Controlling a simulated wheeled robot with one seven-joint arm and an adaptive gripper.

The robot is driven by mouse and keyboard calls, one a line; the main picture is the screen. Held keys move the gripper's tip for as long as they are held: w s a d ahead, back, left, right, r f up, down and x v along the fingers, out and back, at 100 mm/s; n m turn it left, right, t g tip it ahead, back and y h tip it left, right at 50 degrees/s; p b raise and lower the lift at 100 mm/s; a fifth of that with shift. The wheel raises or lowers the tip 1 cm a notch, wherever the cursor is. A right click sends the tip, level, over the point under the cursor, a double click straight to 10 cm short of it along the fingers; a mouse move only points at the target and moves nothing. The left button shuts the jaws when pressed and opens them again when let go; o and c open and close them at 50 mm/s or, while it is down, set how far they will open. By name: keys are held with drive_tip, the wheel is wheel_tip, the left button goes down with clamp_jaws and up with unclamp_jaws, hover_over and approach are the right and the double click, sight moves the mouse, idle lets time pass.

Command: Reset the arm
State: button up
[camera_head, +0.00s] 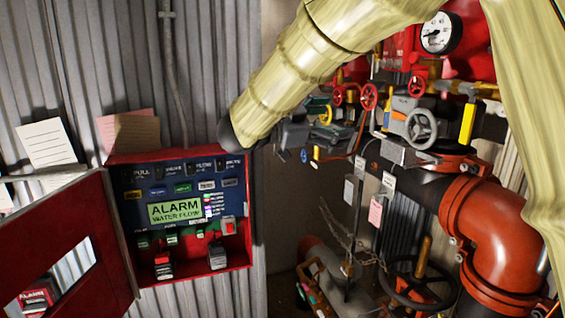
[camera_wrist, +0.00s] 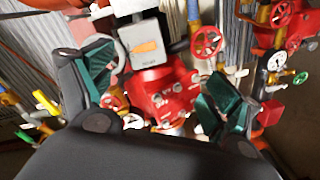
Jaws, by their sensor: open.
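My gripper (camera_wrist: 155,95) shows in the wrist view with its two dark fingers with green pads spread apart and nothing between them. Beyond the fingers are a red valve body (camera_wrist: 168,92) and a grey box with an orange mark (camera_wrist: 148,47). I cannot tell whether the fingers touch anything. In the head view my pale yellow arm reaches across the top, and what looks like my gripper (camera_head: 315,135) shows small in front of the piping, partly lost among the valves.
A red alarm panel (camera_head: 244,258) with its door (camera_head: 75,245) swung open hangs on the corrugated wall at left. Its screen reads "ALARM WATER FLOW". Red-orange pipes (camera_head: 495,235), a grey handwheel (camera_head: 421,126), small red handwheels (camera_head: 369,96) and a gauge (camera_head: 440,33) crowd the right.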

drive_tip(key=w+d+f+n+t+y+b, duration=0.1)
drive_tip(key=w+d+f+n+t, duration=0.15)
drive_tip(key=f, duration=0.65)
drive_tip(key=w+d+f+n+t+y, duration=0.1)
drive_tip(key=w+d+f+n+y, duration=0.15)
drive_tip(key=f, duration=0.55)
drive_tip(key=w+d+f+n+t+y+b, duration=0.1)
drive_tip(key=w+d+f+n+t, duration=0.15)
drive_tip(key=f, duration=0.65)
drive_tip(key=s+d+f+n+g+y, duration=0.1)
drive_tip(key=s+f+n+y, duration=0.25)
drive_tip(key=f, duration=1.05)
drive_tip(key=s+f+n+g+y, duration=0.1)
drive_tip(key=s+f+n+y, duration=0.3)
drive_tip(key=f, duration=1)
drive_tip(key=s+d+f+n+g+y+b, duration=0.25)
drive_tip(key=s+f+g, duration=0.25)
drive_tip(key=s+f, duration=1.55)
drive_tip(key=s+f+g+y, duration=0.1)
drive_tip(key=s+f+g, duration=0.2)
drive_tip(key=s, duration=1)
drive_tip(key=s+d+f+n+g+y, duration=0.1)
drive_tip(key=s+f+g, duration=0.2)
drive_tip(key=s, duration=1)
drive_tip(key=shift+f+b, duration=0.35)
drive_tip(key=shift+f, duration=0.1)
